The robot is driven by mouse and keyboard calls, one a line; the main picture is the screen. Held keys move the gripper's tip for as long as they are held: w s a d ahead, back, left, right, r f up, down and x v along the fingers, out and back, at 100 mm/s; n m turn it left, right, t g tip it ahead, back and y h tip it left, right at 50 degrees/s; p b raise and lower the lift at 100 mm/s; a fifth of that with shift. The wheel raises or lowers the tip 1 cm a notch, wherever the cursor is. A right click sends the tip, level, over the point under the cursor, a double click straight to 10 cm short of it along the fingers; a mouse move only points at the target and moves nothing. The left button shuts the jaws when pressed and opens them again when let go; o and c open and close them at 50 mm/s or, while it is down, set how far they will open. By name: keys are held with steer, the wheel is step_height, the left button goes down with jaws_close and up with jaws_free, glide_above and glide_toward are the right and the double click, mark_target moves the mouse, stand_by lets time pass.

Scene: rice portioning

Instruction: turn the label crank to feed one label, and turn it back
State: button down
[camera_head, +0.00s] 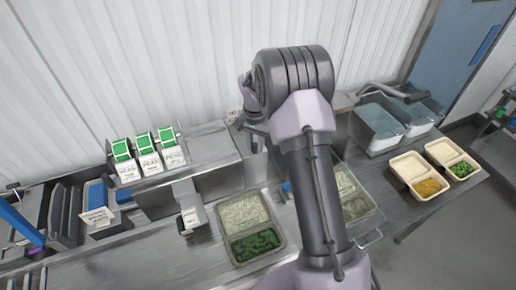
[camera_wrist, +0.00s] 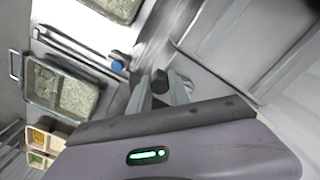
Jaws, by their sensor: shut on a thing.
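In the wrist view my gripper (camera_wrist: 160,88) has its two grey fingers closed around a dark round knob (camera_wrist: 160,76), which looks like the crank's handle. The rest of the crank is hidden or too blurred to make out. In the head view my arm's large wrist joint covers most of the gripper, and only part of the arm's end shows by the back wall. I cannot tell how far the crank is turned.
A two-part tray (camera_head: 284,243) of rice and greens lies on the steel counter (camera_head: 220,262), left of my arm. Another tray shows right of my arm and in the wrist view (camera_wrist: 28,92). A blue-ended tool (camera_wrist: 118,66) lies near the gripper. Filled boxes (camera_head: 400,160) stand at right.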

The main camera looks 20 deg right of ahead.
mark_target(255, 145)
steer(key=c, duration=1.2)
jaws_free()
steer(key=shift+a, duration=0.1)
step_height(255, 145, up, 18)
steer(key=p, duration=0.1)
steer(key=shift+f, duration=0.25)
